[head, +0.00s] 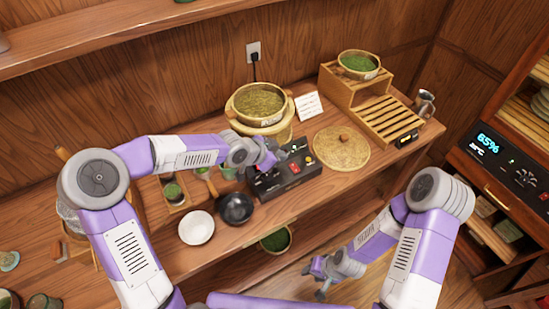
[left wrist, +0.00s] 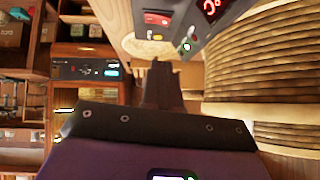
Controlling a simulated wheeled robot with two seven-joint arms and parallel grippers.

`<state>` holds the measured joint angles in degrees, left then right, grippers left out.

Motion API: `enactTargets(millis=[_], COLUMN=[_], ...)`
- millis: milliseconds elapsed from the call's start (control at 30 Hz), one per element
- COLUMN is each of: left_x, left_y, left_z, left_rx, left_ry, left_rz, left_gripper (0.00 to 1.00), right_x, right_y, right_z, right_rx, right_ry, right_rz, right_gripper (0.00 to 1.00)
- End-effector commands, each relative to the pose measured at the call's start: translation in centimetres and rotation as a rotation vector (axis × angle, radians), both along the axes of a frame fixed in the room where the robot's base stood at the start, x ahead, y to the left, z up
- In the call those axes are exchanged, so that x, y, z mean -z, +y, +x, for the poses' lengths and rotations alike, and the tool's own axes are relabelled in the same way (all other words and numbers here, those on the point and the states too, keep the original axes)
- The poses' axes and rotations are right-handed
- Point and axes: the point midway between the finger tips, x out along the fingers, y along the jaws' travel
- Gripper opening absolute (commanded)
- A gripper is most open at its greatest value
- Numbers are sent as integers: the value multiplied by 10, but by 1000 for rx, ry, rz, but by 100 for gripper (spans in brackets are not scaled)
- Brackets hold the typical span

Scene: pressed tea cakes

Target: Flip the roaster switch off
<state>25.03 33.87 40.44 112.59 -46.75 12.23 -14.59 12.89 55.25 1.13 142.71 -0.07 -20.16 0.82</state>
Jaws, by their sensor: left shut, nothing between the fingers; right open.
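The roaster's dark control box (head: 287,178) sits on the wooden bench in the head view, with a red switch (head: 295,168) and small lights on its top. My left gripper (head: 262,170) is shut and empty over the left part of the box, partly hiding it. In the left wrist view the shut fingers (left wrist: 162,72) point towards the panel (left wrist: 178,16), where the red switch (left wrist: 158,19), a lit green light (left wrist: 187,46) and red digits show. I cannot tell whether the fingers touch the box. My right gripper (head: 318,281) is open and empty, low before the bench.
The tea-filled roaster pan (head: 259,103) stands behind the box. A round woven lid (head: 341,147) lies to its right, near a slatted wooden rack (head: 388,119). A dark bowl (head: 236,208) and a white bowl (head: 196,227) stand in front at the left. A display cabinet (head: 500,150) stands at the right.

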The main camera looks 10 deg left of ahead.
Motion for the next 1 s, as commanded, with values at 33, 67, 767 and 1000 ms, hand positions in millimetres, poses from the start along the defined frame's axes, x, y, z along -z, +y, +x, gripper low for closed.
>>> enactTargets(millis=[33, 67, 767, 1000], left_x=[12, 17, 78, 78], left_y=[-8, -12, -25, -28], left_z=[5, 8, 30, 30], left_rx=[4, 5, 0, 4], left_ry=[1, 1, 0, 1], left_rz=[-1, 0, 0, 0], left_gripper=[0, 0, 0, 0], right_x=[8, 10, 29, 29], right_y=[0, 0, 0, 0], right_z=[0, 0, 0, 0], right_rx=[0, 0, 0, 0], right_ry=[0, 0, 0, 0], right_rz=[0, 0, 0, 0], right_gripper=[43, 43, 43, 43])
